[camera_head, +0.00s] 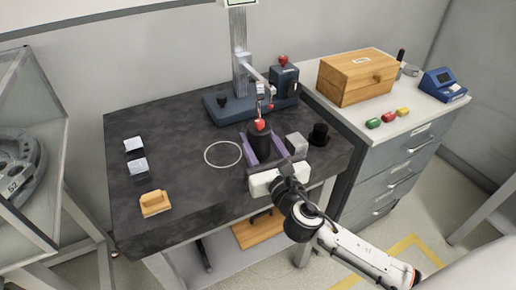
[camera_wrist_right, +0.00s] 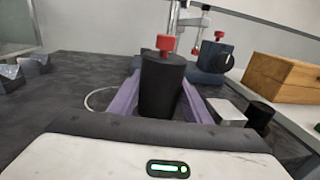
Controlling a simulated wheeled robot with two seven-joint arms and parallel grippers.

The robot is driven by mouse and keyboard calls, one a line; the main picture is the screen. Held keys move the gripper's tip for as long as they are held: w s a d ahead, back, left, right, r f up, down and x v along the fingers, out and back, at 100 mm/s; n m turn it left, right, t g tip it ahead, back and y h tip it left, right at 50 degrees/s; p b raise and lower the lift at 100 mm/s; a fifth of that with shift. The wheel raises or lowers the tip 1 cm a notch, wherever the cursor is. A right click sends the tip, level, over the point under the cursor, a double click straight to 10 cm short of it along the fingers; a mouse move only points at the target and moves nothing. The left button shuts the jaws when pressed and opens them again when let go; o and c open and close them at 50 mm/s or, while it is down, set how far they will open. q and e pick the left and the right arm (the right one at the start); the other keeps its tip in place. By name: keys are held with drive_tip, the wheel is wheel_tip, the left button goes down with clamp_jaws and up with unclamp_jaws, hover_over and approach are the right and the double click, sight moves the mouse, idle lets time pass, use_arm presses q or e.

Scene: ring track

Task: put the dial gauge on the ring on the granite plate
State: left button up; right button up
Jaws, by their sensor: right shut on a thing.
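A black cylinder with a red knob on top (camera_head: 258,142), apparently the dial gauge, is between the purple fingers of my right gripper (camera_head: 262,148). The gripper is shut on it, and it looks upright. In the right wrist view the cylinder (camera_wrist_right: 160,88) also stands between the two fingers. Whether its base touches the plate is hidden. The thin white ring (camera_head: 209,163) lies flat on the dark granite plate (camera_head: 190,190), just left of the cylinder in the head view, and looks empty. My left gripper is not in view.
A blue-based stand (camera_head: 222,112) with a tall column rises behind the cylinder. A grey block (camera_head: 297,144) and a black knobbed piece (camera_head: 319,135) stand close right. Two metal blocks and a yellow piece (camera_head: 154,203) lie left. A wooden box (camera_head: 350,80) sits on the right cabinet.

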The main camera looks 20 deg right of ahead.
drive_tip(key=shift+f, duration=0.7)
drive_tip(key=shift+f, duration=0.2)
drive_tip(key=o, duration=1.6)
drive_tip(key=shift+c, duration=0.2)
